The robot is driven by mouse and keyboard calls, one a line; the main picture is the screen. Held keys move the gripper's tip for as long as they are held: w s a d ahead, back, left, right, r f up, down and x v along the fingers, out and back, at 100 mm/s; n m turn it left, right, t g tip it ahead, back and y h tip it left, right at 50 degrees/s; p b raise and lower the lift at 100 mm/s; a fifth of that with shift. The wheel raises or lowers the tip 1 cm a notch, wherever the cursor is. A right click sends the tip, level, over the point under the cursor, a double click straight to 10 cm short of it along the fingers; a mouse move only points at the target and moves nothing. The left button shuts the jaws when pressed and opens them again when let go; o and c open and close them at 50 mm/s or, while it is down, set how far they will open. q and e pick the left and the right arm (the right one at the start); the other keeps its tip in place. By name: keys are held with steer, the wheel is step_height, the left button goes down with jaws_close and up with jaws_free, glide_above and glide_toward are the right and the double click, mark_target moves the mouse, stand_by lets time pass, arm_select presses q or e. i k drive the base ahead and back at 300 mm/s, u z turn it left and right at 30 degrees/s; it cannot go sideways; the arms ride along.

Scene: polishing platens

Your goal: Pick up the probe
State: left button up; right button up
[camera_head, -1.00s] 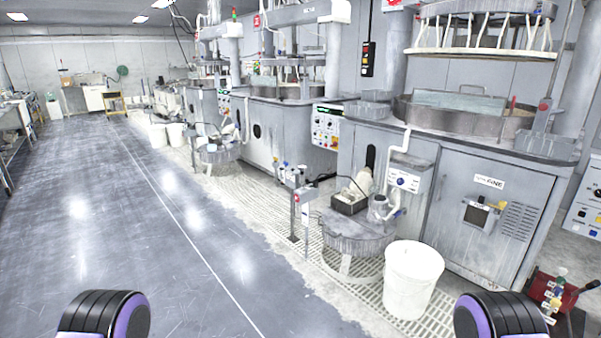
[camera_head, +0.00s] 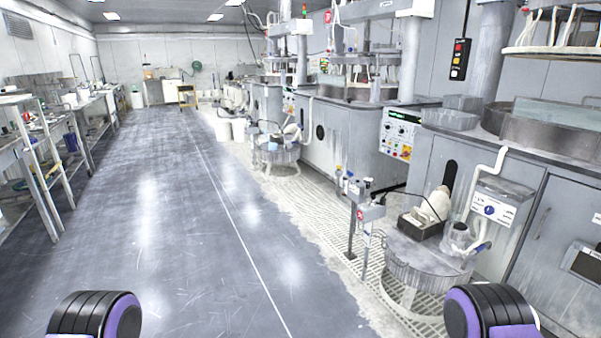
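I cannot make out a probe for certain. A small grey device on a post (camera_head: 371,213) stands on the grating beside the round grey tub, with a thin dark cable rising from it to the right; it is too small to tell whether it is or holds the probe. Neither of my grippers is in view. Only black and purple parts of my own arms show at the bottom left and bottom right.
A grey polishing machine (camera_head: 521,221) stands at right, with a round tub (camera_head: 421,262) in front. More machines line the right side further back. Shelving and benches (camera_head: 43,150) line the left. The grey floor (camera_head: 170,250) between them is clear.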

mark_target(368, 182)
steer(key=u, duration=0.5)
steer(key=i, duration=4.1)
steer(key=z, duration=1.45)
steer(key=i, duration=1.15)
steer(key=z, duration=0.75)
